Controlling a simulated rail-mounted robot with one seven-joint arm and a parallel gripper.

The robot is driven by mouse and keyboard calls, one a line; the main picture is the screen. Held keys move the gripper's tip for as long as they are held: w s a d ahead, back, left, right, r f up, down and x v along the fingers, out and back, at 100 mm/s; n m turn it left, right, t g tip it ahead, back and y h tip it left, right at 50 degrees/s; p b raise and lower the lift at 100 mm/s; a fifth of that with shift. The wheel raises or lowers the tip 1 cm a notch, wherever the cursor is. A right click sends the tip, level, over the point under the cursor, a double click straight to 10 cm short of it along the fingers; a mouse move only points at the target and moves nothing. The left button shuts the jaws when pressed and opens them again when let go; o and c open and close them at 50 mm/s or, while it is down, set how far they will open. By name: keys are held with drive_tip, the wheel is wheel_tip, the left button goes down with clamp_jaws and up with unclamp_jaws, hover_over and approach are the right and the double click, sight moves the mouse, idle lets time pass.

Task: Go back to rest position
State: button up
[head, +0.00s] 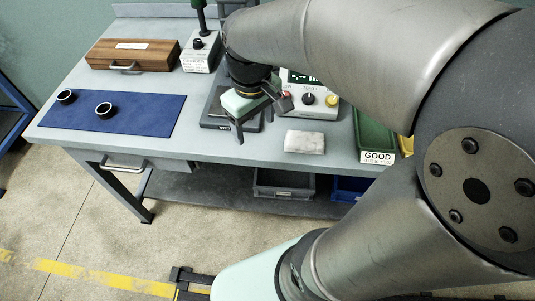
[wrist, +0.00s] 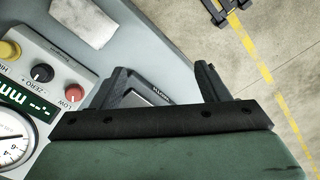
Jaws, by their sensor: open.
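My gripper (head: 262,122) hangs over the front part of the grey workbench, fingers pointing down. It is at a dark square base plate (head: 216,113), hiding part of it. In the wrist view the two dark fingers of my gripper (wrist: 160,82) stand wide apart, with nothing held between them. Part of a dark plate with lettering (wrist: 150,97) shows between them. My arm fills the right side of the head view and hides part of the bench.
Two dark rings (head: 66,96) (head: 104,109) lie on a blue mat (head: 150,112). A wooden box (head: 133,55) stands behind. A gauge box with knobs (head: 312,101), a white block (head: 304,142) and a green GOOD bin (head: 376,137) are right of my gripper. The floor in front is open.

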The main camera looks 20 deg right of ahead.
drive_tip(key=s+f+m, duration=0.3)
drive_tip(key=s+f, duration=0.1)
drive_tip(key=s, duration=0.4)
drive_tip(key=shift+s+m, duration=0.15)
drive_tip(key=shift+m, duration=0.25)
idle(0.6)
